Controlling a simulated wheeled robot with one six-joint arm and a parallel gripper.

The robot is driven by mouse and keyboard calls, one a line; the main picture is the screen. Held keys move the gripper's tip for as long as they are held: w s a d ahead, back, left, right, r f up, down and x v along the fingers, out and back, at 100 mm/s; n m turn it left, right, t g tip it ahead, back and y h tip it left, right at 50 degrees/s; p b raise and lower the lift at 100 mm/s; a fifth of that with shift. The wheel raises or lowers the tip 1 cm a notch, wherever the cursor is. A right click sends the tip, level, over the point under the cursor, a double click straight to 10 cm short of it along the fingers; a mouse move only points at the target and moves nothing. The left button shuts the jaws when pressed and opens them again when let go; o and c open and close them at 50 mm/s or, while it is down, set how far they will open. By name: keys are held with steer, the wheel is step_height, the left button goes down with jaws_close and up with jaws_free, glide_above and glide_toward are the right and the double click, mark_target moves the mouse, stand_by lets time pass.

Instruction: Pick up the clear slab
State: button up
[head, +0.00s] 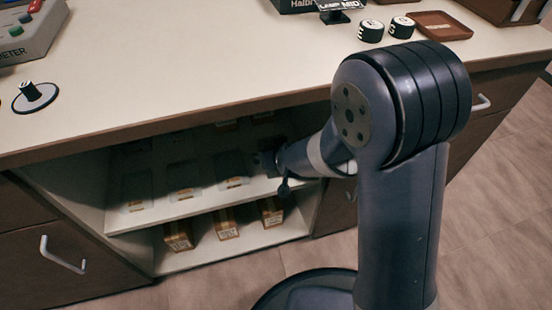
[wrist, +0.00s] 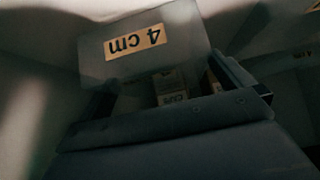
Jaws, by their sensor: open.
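Several clear slabs with small orange labels stand on the upper shelf inside the cabinet, among them a left one (head: 137,190), a middle one (head: 184,180) and a right one (head: 231,170). My gripper (head: 264,160) reaches into the cabinet at the right of this row. In the wrist view a pale see-through slab (wrist: 180,50) with an upside-down "4 cm" label fills the upper middle. My open gripper (wrist: 172,88) shows its two fingers below and beside that slab. I cannot tell whether they touch it or which slab in the head view it is.
The upper shelf (head: 140,217) has a pale front edge. Small boxes (head: 226,224) stand on the shelf below. The countertop (head: 200,60) overhangs the cabinet, with a dial (head: 34,96) and a brown tray (head: 440,25) on it. Drawers flank the opening.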

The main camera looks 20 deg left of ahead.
steer(key=shift+w+f, duration=0.15)
steer(key=shift+f, duration=0.05)
steer(key=shift+c, duration=0.4)
steer(key=c, duration=1.2)
steer(key=shift+r, duration=0.1)
steer(key=shift+c, duration=0.4)
steer(key=shift+a+r, duration=0.1)
steer(key=shift+r, duration=0.05)
